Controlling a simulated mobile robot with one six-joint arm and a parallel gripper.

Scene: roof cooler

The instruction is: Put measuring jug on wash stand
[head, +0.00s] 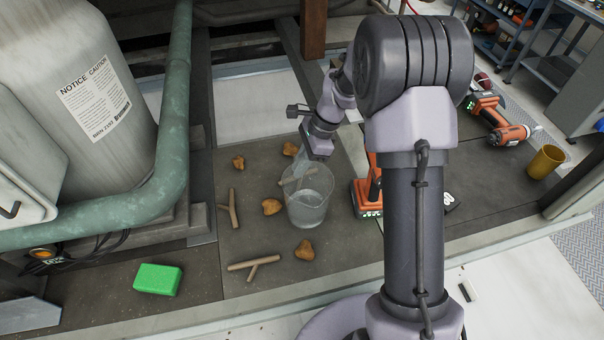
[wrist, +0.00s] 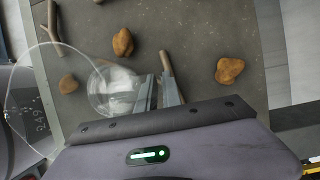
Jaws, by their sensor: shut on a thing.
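The measuring jug (head: 310,207) is clear, see-through and open-topped. In the head view it is upright over the dark tiled platform; I cannot tell whether its base touches. The clear jug wall between the fingers is hard to make out. I cannot identify a wash stand in either view.
Several brown stones, one in front of the jug (head: 304,250), and forked sticks (head: 254,264) lie around it. A green block (head: 158,279) lies front left. An orange drill (head: 367,196) stands right of the jug. A yellow cup (head: 545,161) is far right. A large tank (head: 85,100) and green pipe (head: 178,120) bound the left.

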